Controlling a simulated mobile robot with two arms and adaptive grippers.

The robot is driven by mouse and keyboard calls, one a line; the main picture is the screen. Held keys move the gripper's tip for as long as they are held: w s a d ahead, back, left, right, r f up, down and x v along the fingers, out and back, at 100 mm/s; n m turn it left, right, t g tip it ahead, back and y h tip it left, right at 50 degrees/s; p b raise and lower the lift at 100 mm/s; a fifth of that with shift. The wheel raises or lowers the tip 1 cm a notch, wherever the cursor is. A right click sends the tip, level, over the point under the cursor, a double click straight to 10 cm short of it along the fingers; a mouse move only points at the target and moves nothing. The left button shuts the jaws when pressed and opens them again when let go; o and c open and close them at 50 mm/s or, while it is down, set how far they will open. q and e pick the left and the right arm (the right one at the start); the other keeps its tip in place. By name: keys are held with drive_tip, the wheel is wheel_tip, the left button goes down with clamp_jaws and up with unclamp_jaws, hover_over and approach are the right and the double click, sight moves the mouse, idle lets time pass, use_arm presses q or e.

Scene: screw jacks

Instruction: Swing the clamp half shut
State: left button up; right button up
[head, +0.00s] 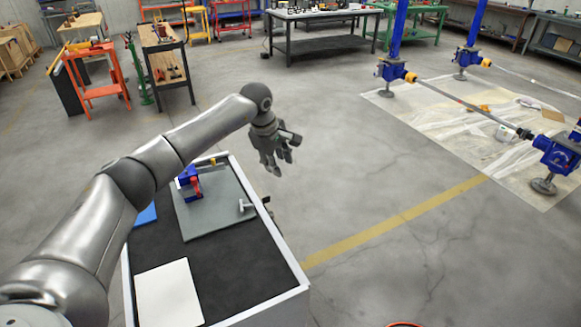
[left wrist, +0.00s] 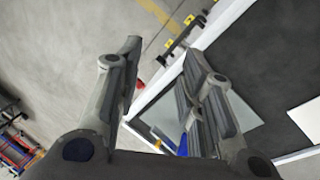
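A small blue and red device (head: 189,183), perhaps the clamp, stands on the grey mat (head: 214,217) on the cart's top. It is too small to tell how far any hinged half is open. In the left wrist view a bit of blue (left wrist: 183,145) shows beside a finger, with most of it hidden. My left gripper (head: 277,160) is in the air past the cart's right edge, right of the device and apart from it. In the left wrist view its two fingers (left wrist: 163,55) are spread with nothing between them. My right gripper is in neither view.
A small grey metal piece (head: 246,205) lies at the mat's right edge. A pale sheet (head: 169,293) lies at the cart's front. Blue screw jacks (head: 394,72) with a long shaft stand on a sheet at right. Open floor lies between.

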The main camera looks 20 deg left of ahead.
use_arm(q)
drive_tip(key=shift+w+d+f+h, duration=0.1)
drive_tip(key=shift+d+f+h, duration=0.1)
drive_tip(key=shift+d, duration=0.4)
drive_tip(key=shift+s+d+f+h, duration=0.1)
drive_tip(key=shift+d+f+h, duration=0.1)
drive_tip(key=shift+d, duration=0.45)
drive_tip(key=shift+w+d+f+h, duration=0.1)
drive_tip(key=shift+d+h, duration=0.1)
drive_tip(key=shift+d, duration=0.4)
drive_tip(key=shift+c, duration=0.2)
